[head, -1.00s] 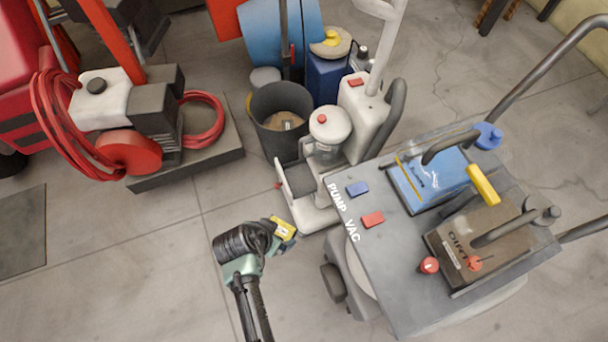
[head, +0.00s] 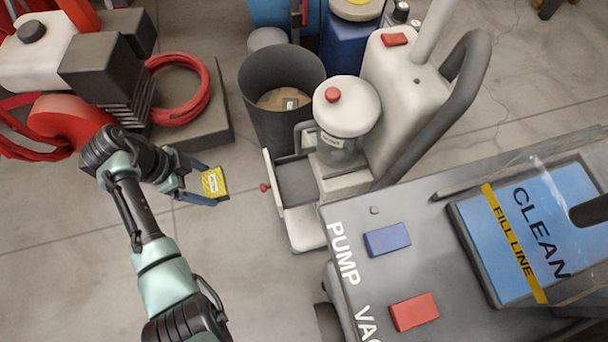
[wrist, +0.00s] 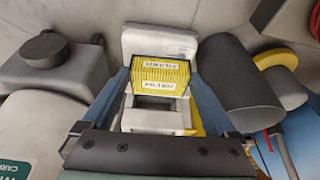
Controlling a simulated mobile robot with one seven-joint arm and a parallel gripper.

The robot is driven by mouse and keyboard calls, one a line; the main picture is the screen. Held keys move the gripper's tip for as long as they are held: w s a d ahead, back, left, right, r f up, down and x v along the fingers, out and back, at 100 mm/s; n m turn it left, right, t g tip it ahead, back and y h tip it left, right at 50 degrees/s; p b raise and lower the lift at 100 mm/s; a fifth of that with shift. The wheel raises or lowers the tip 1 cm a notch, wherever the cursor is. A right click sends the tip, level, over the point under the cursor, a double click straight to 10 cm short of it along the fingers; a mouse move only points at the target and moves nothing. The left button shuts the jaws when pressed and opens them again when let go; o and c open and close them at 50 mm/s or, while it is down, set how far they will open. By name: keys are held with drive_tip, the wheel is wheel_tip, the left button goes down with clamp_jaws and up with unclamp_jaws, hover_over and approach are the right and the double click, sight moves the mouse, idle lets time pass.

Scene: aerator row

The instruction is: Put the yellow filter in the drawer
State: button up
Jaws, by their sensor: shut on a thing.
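The yellow filter (head: 214,182), with a white label, is held between the fingertips of my gripper (head: 206,184), which is shut on it. It also shows in the wrist view (wrist: 160,84), between the two blue-grey fingers. The drawer (head: 296,183) is pulled out from the white machine. It has a dark grey inside, a white front and a red knob. My gripper and the filter are to the left of the drawer front, apart from it in the head view. The filter is outside the drawer. Its height relative to the drawer is hard to tell.
A dark bin (head: 282,100) with a cardboard-coloured thing inside stands just behind the drawer. The grey cart top (head: 350,212) marked PUMP VAC is at the right front. A red hose coil (head: 180,88) on a dark base is at the left. Bare floor (head: 255,270) lies in front.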

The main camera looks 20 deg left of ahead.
drive_tip(key=shift+w+a+f+b, duration=0.35)
drive_tip(key=shift+w+a+b, duration=0.05)
drive_tip(key=shift+w, duration=0.05)
drive_tip(key=w+d+b, duration=0.6)
drive_tip(key=w+d, duration=0.5)
drive_tip(key=d, duration=0.5)
drive_tip(key=b, duration=0.5)
approach(299, 182)
drive_tip(key=shift+w+d+f, duration=0.5)
drive_tip(key=shift+w+d, duration=0.15)
wheel_tip(299, 182, down, 4)
drive_tip(key=shift+b, duration=1.25)
drive_tip(key=shift+w+d+f+b, duration=0.1)
drive_tip(key=shift+d+b, duration=0.05)
drive_tip(key=shift+b, duration=0.15)
